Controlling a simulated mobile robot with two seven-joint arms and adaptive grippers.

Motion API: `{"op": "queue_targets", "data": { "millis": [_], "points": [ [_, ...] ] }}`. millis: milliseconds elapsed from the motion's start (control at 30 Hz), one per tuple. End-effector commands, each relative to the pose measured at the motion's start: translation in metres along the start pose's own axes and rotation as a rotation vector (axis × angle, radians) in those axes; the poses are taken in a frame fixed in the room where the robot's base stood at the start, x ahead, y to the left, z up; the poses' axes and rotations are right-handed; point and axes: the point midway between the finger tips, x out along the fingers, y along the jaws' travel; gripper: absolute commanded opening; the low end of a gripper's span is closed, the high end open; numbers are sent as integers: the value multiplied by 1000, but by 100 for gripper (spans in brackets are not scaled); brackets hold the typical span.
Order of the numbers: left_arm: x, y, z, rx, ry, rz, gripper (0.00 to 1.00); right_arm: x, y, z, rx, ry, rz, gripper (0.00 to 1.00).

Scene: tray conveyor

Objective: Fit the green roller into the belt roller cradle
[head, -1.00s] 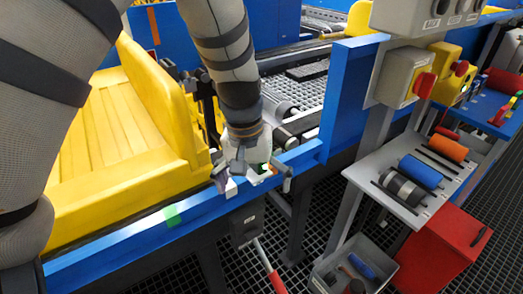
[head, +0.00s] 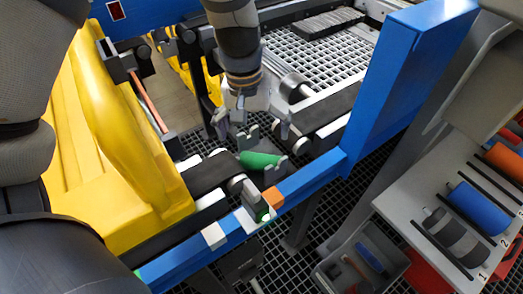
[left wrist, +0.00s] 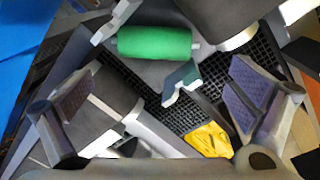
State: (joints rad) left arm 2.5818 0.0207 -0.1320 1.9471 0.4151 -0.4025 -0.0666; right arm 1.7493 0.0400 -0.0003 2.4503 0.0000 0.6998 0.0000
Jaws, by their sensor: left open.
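The green roller (head: 261,160) lies in the gap between two dark belt sections, by two grey upright brackets of the cradle (head: 275,172). In the left wrist view the green roller (left wrist: 155,44) shows whole, with a pale pin at each end. It looks skewed to the line between the notched cradle brackets (left wrist: 181,79); I cannot tell whether its pins sit in the notches. My left gripper (head: 254,131) is open above the cradle. Its fingers (left wrist: 168,98) are spread wide and hold nothing, with the roller beyond them. My right gripper is not in view.
A blue rail (head: 310,180) with an orange block (head: 273,197) runs in front of the cradle. Yellow casing (head: 130,170) stands at left. A rack at right holds grey, blue (head: 479,207) and orange rollers. A grey bin (head: 345,270) stands below.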

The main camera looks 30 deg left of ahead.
Motion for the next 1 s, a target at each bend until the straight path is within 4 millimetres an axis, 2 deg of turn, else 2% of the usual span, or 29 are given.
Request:
{"op": "queue_targets", "data": {
  "millis": [33,167,400,500,700,933,967,1000],
  "points": [
    [14,-1,1,-2,-8,-3,100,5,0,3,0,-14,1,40],
    [29,-1,1,-3,-6,-2,100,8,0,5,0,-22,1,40],
    [77,-1,1,-2,-7,-2,100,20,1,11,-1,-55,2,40],
    [84,-1,0,-2,-3,-1,100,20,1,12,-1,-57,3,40],
    [82,0,-1,-1,2,1,100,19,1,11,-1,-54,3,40],
    [82,0,0,0,1,0,48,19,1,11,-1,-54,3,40],
    [82,0,0,0,1,0,41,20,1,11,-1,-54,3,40],
    [83,0,0,0,1,0,41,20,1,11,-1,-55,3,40]
  ]
}}
